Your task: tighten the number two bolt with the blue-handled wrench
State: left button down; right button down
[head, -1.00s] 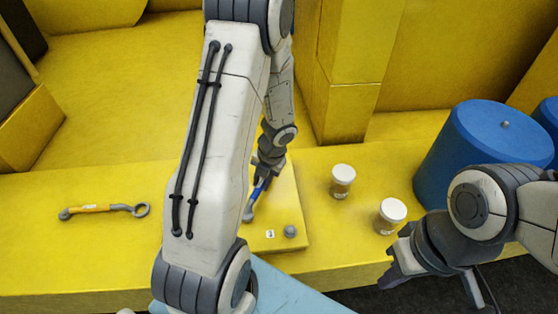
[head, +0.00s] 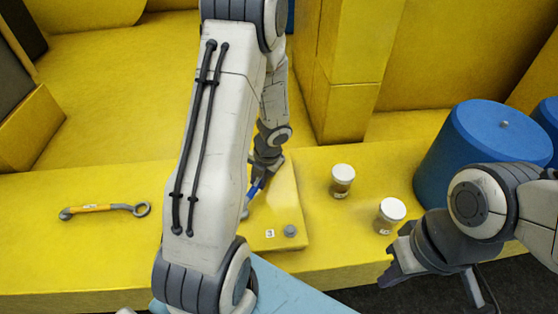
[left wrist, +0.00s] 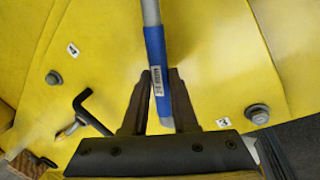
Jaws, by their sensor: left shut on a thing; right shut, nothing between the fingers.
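The blue-handled wrench (left wrist: 156,62) runs up out of the left wrist view, so its head is out of that frame. My left gripper (left wrist: 160,88) is shut on the blue handle, which also shows in the head view (head: 255,187). There the wrench's grey end (head: 245,213) is partly hidden behind my arm. A bolt (head: 290,231) sits beside a label reading 3 on the raised yellow block. The left wrist view shows two labelled bolts, one at the left (left wrist: 53,78) and one at the right (left wrist: 258,114). I cannot make out a number two label. My right gripper (head: 393,268) is shut and empty.
A yellow-handled wrench (head: 98,208) lies on the yellow ledge at the left. Two white-lidded jars (head: 342,182) (head: 390,215) and a blue drum (head: 480,150) stand at the right. A black L-shaped tool (left wrist: 92,112) shows in the left wrist view.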

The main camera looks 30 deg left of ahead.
pick_arm(q)
jog(key=shift+a+m, duration=0.3)
jog(key=shift+a, duration=0.05)
jog(key=shift+a, duration=0.15)
jog(key=shift+a+m, duration=0.3)
dwell(0.4)
jog(key=shift+a+m+p, duration=0.3)
jog(key=shift+a+m, duration=0.1)
jog(key=shift+a, duration=0.05)
jog(key=shift+a+m+t, duration=0.3)
jog(key=shift+a, duration=0.15)
jog(key=shift+d, duration=0.15)
dwell(0.3)
